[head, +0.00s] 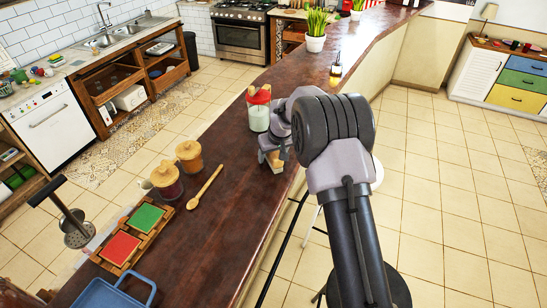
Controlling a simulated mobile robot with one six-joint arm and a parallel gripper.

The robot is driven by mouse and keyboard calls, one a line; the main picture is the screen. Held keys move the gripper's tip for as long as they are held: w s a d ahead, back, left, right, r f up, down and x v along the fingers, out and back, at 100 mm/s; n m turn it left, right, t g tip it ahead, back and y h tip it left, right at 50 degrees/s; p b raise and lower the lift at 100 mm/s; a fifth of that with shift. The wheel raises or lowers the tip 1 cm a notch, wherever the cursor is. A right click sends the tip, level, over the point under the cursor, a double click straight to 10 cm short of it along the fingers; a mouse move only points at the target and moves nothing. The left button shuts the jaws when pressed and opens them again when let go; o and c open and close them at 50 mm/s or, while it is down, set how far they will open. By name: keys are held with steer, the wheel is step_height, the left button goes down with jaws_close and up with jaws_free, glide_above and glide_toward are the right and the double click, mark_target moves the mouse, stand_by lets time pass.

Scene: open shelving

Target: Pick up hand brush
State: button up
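A small light wooden object (276,165), possibly the hand brush, shows at the right edge of the dark wooden counter. My arm's end partly hides it, so I cannot make out its whole shape or any bristles. My gripper (268,155) is at this object, close above the counter. The fingers are small and mostly covered by my arm, so I cannot tell whether they are open or shut, or whether they touch the object.
A glass jar with a red lid (259,112) stands just behind my gripper. Two lidded jars (189,154), a wooden spoon (206,186), a wooden tray with red and green squares (104,258) and a blue tray (105,295) occupy the near counter. Potted plants (315,36) stand farther back.

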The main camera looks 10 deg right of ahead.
steer(key=shift+c, duration=0.4)
jaws_close()
steer(key=shift+r+p, duration=0.5)
steer(key=shift+p, duration=0.05)
steer(key=b+v, duration=0.1)
steer(key=v, duration=0.2)
steer(key=shift+w+a+r, duration=0.1)
steer(key=s+b, duration=0.1)
steer(key=s, duration=0.4)
steer(key=s+r+b, duration=0.1)
steer(key=s, duration=0.4)
steer(key=s+b, duration=0.1)
steer(key=s, duration=0.4)
steer(key=shift+s+r+b, duration=0.1)
steer(key=shift+r+b, duration=0.1)
steer(key=shift+b, duration=0.1)
steer(key=c, duration=0.6)
jaws_free()
steer(key=c, duration=0.6)
